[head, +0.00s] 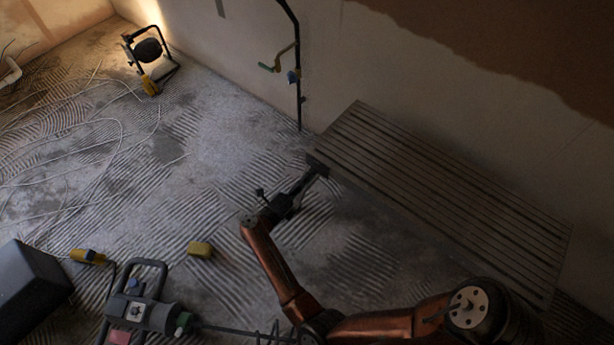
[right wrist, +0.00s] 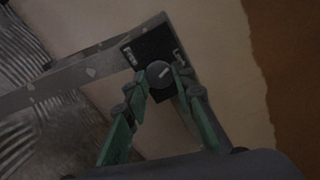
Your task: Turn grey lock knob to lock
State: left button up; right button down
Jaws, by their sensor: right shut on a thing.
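The grey lock knob (right wrist: 160,74) is round, with a short pale mark on its face. It sits on a black plate (right wrist: 148,48) that bears small pale marks at its left and right. My right gripper (right wrist: 160,80) has its two green-sided fingers shut on the knob, one on each side. In the head view my right gripper (head: 316,167) reaches the near left corner of a slatted bench (head: 440,185); the knob is too small and dark to make out there. My left gripper is not in view.
A work lamp (head: 148,55) stands at the back left with cables over the combed floor. A yellow block (head: 200,249), a power tool (head: 145,315) and a dark box (head: 30,290) lie at the front left.

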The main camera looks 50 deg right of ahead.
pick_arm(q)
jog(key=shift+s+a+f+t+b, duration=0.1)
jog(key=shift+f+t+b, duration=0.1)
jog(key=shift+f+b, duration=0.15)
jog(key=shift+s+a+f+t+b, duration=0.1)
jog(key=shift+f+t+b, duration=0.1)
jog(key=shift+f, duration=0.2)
pick_arm(e)
jog(key=m, duration=0.3)
jog(key=shift+f+m, duration=0.15)
jog(key=shift+m, duration=0.15)
jog(key=shift+a, duration=0.1)
jog(key=c, duration=1.8)
grip_release()
jog(key=shift+o, duration=1)
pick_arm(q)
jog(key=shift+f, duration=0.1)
